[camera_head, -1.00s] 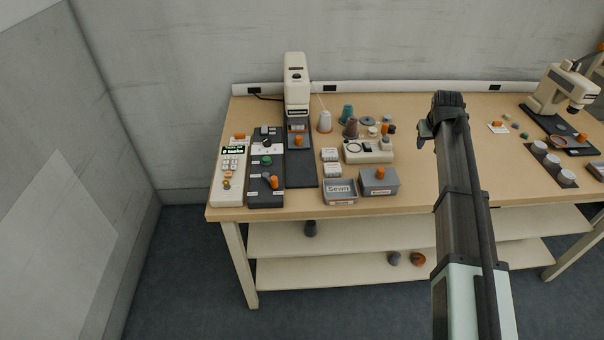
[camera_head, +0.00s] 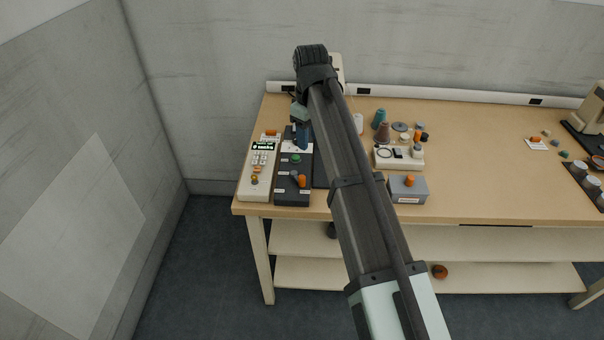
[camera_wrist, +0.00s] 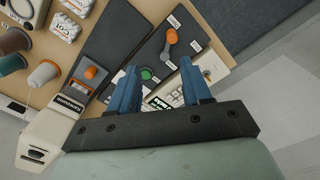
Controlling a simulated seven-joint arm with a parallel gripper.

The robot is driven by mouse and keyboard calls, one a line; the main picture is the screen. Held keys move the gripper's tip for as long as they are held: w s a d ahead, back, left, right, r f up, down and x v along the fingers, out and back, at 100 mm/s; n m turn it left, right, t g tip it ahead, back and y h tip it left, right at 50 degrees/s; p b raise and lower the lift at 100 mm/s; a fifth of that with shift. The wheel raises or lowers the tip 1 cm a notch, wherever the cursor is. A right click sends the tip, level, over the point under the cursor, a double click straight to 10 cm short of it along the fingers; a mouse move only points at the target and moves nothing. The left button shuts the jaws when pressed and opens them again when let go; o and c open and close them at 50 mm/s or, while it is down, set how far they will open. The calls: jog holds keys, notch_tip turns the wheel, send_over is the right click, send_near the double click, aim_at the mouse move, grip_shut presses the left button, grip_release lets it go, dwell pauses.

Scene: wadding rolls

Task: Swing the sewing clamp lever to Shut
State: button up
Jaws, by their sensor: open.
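A dark control panel (camera_head: 292,196) near the bench's left end carries a short grey lever with an orange knob (camera_head: 302,181). The lever also shows in the wrist view (camera_wrist: 172,37), with small white labels around it, too small to read. I take it to be the clamp lever. A green button (camera_wrist: 147,73) sits on the same panel. My gripper (camera_wrist: 160,72) is open and empty, its blue fingers apart above the panel, nearer the green button than the lever. In the head view my gripper (camera_head: 303,146) hangs over the panel's back part, apart from the lever.
A beige keypad unit (camera_head: 258,172) stands left of the panel. The sewing machine (camera_wrist: 45,135), with another orange knob (camera_wrist: 90,72) on its base, stands beside the panel. A grey lidded box (camera_head: 408,189) and thread cones (camera_head: 383,131) are to the right. The bench's front edge is close.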

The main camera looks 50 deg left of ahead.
aim_at(302, 177)
jog(key=shift+n, duration=0.3)
jog(key=f, duration=0.4)
jog(key=s+f, duration=0.1)
jog(key=f, duration=0.4)
jog(key=s+f, duration=0.1)
jog(key=f, duration=0.3)
jog(key=shift+a+f, duration=0.15)
jog(key=shift+a, duration=0.15)
grip_shut()
